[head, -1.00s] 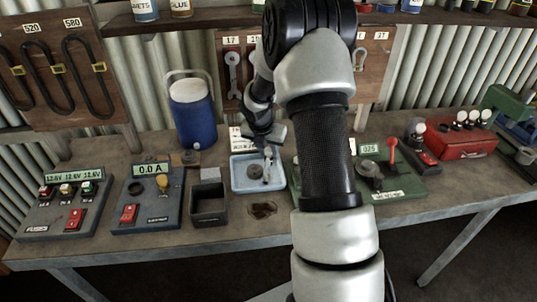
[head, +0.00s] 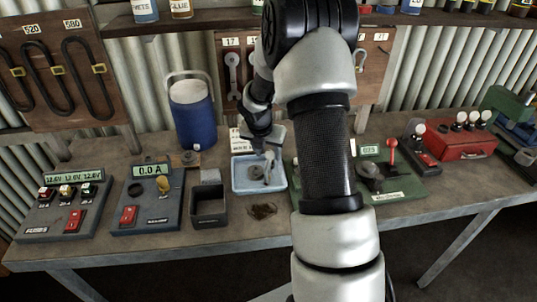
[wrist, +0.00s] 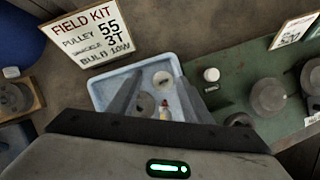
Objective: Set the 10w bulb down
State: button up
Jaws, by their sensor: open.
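The blue tray (wrist: 101,91) lies on the bench below my gripper; it also shows in the head view (head: 239,186). My gripper (wrist: 160,82) is open, its two fingers spread over the tray. Between the fingers, a small pale object with a red part (wrist: 165,114), seemingly the bulb, appears in the tray, apart from both fingers. A grey round piece (wrist: 145,104) lies beside it, and a pale disc with a dark centre (wrist: 162,79) lies farther back. In the head view my gripper (head: 268,163) is small, and the bulb cannot be made out.
A field kit sign (wrist: 90,35) stands behind the tray, listing pulley 55, shackle 3T and bulb 10W. A green board (wrist: 240,92) with round weights is close on the right. A dark open box (head: 209,217) and a blue cooler (head: 193,115) are on the left.

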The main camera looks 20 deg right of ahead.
jog(key=s+a+r+m, duration=0.3)
jog(key=s+r, duration=0.1)
jog(key=r, duration=0.5)
jog(key=s+a+r+m, duration=0.2)
jog(key=s+r, duration=0.1)
jog(key=r, duration=0.5)
jog(key=s+a+r+m+y, duration=0.1)
jog(key=s+a+r+m, duration=0.2)
jog(key=s+m, duration=0.4)
jog(key=s+a+r+m+t+y+p, duration=0.1)
jog(key=s+a+r+m, duration=0.2)
jog(key=s+m, duration=0.5)
jog(key=s+a+r+m+t+y+p, duration=0.1)
jog(key=s+a+r+m, duration=0.3)
jog(key=s+m, duration=0.3)
jog(key=shift+s+a, duration=0.65)
jog(key=shift+s, duration=0.3)
